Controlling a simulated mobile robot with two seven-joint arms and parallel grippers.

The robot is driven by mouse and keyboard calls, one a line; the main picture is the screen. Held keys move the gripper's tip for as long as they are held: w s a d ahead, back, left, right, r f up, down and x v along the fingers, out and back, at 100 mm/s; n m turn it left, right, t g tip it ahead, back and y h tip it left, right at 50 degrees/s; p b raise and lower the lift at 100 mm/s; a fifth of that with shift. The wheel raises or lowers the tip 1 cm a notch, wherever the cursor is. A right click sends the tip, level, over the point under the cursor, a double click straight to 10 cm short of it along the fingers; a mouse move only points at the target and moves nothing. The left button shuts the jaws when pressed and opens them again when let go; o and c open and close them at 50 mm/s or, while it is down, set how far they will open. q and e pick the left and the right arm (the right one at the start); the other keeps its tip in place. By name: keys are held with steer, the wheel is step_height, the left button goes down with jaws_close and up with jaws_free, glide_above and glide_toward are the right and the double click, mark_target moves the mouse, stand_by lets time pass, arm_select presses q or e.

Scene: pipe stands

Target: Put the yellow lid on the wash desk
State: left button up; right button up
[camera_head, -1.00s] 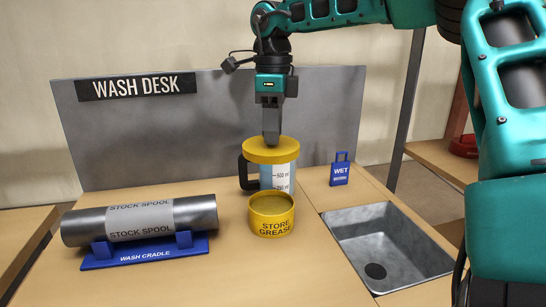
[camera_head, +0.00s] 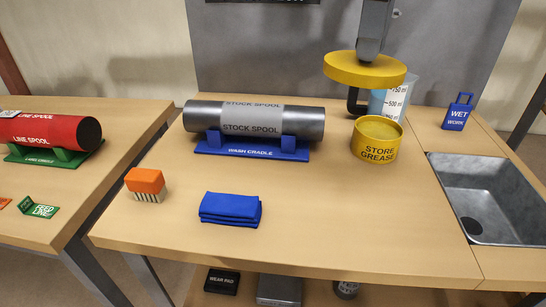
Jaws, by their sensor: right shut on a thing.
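The yellow lid (camera_head: 364,71) is a flat round disc, held nearly level above the wash desk (camera_head: 330,215). My right gripper (camera_head: 371,48) comes down from the top edge and is shut on the lid from above. The lid hides part of the top of a measuring jug (camera_head: 397,100) behind it. The yellow STORE GREASE tin (camera_head: 377,140) stands on the desk below the lid, apart from it, with its top uncovered. My left gripper is out of view.
A STOCK SPOOL (camera_head: 255,120) lies on the blue wash cradle (camera_head: 250,150). A folded blue cloth (camera_head: 230,208) and an orange brush (camera_head: 146,183) lie in front. A sink (camera_head: 490,190) and blue WET WORK sign (camera_head: 458,113) are right. The desk's front middle is clear.

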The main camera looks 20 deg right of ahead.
steer(key=s+a+f+b, duration=0.1)
steer(key=s+a+f, duration=0.2)
steer(key=s+a, duration=0.15)
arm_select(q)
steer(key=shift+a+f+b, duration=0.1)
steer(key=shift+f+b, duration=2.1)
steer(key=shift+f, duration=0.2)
arm_select(e)
steer(key=shift+w+f, duration=0.15)
steer(key=shift+f, duration=4.55)
steer(key=shift+w+f, duration=0.1)
steer(key=shift+f, duration=4.55)
steer(key=shift+f+b, duration=0.25)
steer(key=shift+b, duration=0.05)
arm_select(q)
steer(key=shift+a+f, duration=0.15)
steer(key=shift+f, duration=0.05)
arm_select(e)
steer(key=o, duration=1)
steer(key=shift+r, duration=0.1)
steer(key=shift+o, duration=0.2)
steer(key=shift+r+p, duration=0.45)
steer(key=shift+r, duration=0.1)
arm_select(q)
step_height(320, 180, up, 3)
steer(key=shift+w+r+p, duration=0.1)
steer(key=shift+p, duration=1.05)
arm_select(e)
step_height(320, 180, up, 11)
steer(key=shift+r, duration=0.15)
